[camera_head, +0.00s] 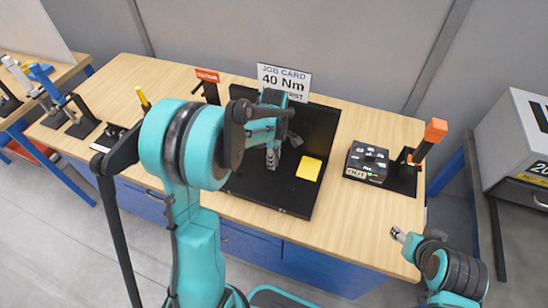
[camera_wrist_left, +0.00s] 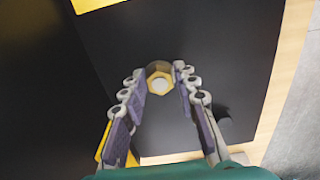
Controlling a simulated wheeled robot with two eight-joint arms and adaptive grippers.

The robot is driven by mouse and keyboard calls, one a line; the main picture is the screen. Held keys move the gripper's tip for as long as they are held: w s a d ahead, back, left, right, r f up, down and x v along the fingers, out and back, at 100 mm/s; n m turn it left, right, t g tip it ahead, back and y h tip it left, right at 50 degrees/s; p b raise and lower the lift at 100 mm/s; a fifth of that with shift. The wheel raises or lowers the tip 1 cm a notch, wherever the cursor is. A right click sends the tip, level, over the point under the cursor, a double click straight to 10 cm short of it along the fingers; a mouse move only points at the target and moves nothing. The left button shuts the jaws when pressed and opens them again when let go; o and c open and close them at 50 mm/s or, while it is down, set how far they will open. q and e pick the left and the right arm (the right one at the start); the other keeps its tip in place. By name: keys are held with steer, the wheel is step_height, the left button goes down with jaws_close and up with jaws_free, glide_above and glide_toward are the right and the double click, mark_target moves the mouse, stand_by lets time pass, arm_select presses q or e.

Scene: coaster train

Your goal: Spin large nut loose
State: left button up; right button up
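The large nut (camera_wrist_left: 158,78) is a brass-coloured hexagon with a pale round centre, standing out from a black panel. In the left wrist view my left gripper (camera_wrist_left: 160,76) has a fingertip on each side of it, with no clear gap, and looks shut on it. In the head view my left gripper (camera_head: 272,158) is in front of the black fixture (camera_head: 312,135), and the nut cannot be made out there.
The fixture stands on a wooden bench (camera_head: 395,128) with a yellow pad (camera_head: 309,168) on it and a 40 Nm job card (camera_head: 284,80) behind. To the right are a dark tray (camera_head: 366,163) and an orange-topped post (camera_head: 430,140). Several tools stand at the left.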

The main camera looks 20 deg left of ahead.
arm_select(q)
steer(key=shift+o, duration=1)
step_height(320, 180, up, 12)
